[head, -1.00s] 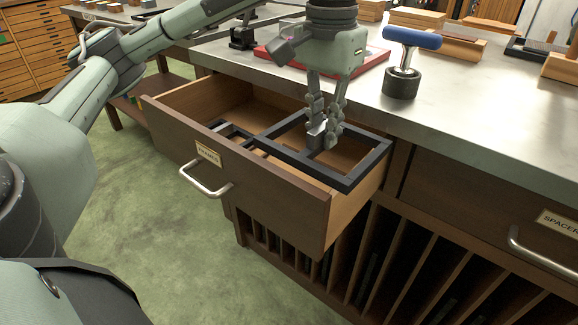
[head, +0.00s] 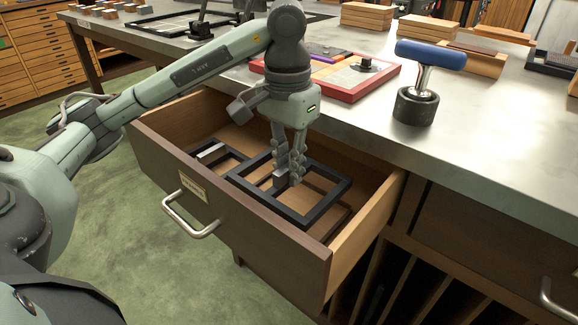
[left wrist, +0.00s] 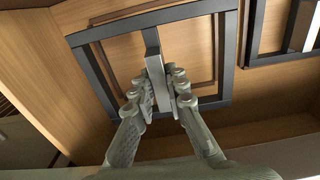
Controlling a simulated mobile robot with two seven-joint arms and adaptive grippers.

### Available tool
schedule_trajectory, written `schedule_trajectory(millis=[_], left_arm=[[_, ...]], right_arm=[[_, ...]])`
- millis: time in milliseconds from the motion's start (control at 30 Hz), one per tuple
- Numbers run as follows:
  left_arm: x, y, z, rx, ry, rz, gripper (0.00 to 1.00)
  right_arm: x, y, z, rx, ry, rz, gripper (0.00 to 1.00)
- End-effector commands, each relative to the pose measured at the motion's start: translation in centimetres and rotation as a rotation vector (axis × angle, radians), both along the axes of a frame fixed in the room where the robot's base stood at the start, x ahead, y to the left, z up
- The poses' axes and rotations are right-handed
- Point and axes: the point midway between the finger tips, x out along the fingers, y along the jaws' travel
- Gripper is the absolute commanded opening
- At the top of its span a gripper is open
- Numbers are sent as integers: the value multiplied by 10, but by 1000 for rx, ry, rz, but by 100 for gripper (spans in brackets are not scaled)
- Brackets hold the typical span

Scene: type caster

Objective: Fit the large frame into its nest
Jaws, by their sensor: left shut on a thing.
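The large frame (head: 265,201) is a dark rectangular frame with a grey bar across its middle, inside the open drawer (head: 282,252). My left gripper (head: 292,180) is above it, pointing down, its fingers shut on the grey bar. In the left wrist view the gripper (left wrist: 165,98) holds the bar and the frame's dark rail (left wrist: 230,65) shows. A raised brown moulding (head: 338,222), likely the nest, shows on the drawer floor, partly covered by the frame. The frame looks offset from it; whether it touches the floor I cannot tell. My right gripper is not in view.
A smaller dark frame (head: 236,153) lies in the drawer's left part. The drawer walls rise around both frames. The worktop above holds a red-edged board (head: 342,92) and a blue-handled tool (head: 418,85) near its edge.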

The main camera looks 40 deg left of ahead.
Motion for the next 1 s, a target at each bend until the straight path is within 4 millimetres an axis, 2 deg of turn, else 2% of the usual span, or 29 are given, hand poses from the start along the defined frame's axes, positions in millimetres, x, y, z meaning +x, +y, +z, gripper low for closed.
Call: schedule_trajectory(millis=[100,367,600,1000], left_arm=[[0,0,-14,-1,-4,1,0],[1,1,-28,-1,-6,2,0],[1,0,-56,0,-4,1,0],[1,0,-61,-1,-8,2,0]], right_arm=[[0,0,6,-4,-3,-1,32],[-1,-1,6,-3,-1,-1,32],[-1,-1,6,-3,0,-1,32],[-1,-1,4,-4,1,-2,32]])
